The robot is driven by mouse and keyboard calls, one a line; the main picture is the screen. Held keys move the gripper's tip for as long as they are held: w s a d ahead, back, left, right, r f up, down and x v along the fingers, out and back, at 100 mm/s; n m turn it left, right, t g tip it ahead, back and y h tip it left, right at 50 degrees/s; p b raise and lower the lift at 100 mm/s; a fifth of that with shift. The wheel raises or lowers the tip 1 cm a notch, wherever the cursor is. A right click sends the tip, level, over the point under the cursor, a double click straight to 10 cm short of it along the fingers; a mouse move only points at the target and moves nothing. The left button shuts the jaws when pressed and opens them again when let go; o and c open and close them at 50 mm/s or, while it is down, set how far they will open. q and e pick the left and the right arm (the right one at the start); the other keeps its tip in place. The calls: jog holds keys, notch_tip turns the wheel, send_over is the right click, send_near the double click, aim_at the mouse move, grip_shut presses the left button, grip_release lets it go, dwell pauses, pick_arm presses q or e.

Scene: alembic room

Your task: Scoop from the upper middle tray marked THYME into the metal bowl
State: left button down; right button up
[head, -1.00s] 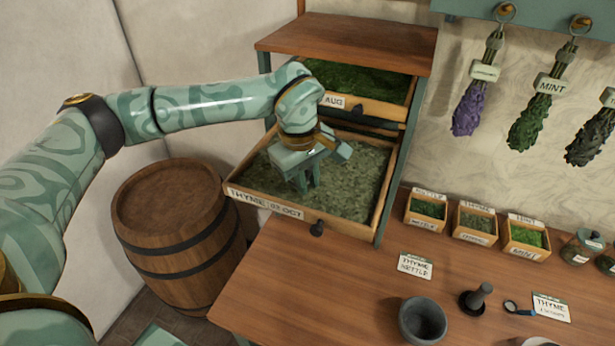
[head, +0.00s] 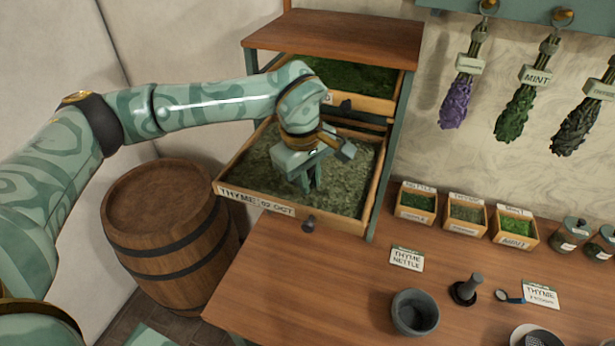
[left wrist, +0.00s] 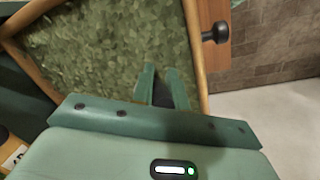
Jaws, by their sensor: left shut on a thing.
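The pulled-out wooden tray (head: 262,202), labelled THYME 02 OCT, is full of grey-green herb, which also fills much of the left wrist view (left wrist: 110,45). My left gripper (head: 309,188) points down into this tray, its fingertips at the herb. In the left wrist view its fingers (left wrist: 163,90) are close together around something dark that I cannot make out clearly. A dark grey bowl (head: 415,313) stands on the table. A pale-rimmed round vessel (head: 535,337) is cut off by the bottom edge; I cannot tell which is the metal bowl. My right gripper is out of view.
A second tray (head: 365,101) with darker green herb sits above, under the cabinet top (head: 335,42). Small boxes marked NETTLE (head: 416,202), THYME (head: 465,215) and MINT (head: 514,229) line the table's back. A barrel (head: 160,205) stands left. The table's front left is clear.

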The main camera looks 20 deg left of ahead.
pick_arm(q)
jog(key=shift+r+p, duration=2.35)
jog(key=shift+r, duration=0.65)
jog(key=shift+f, duration=0.1)
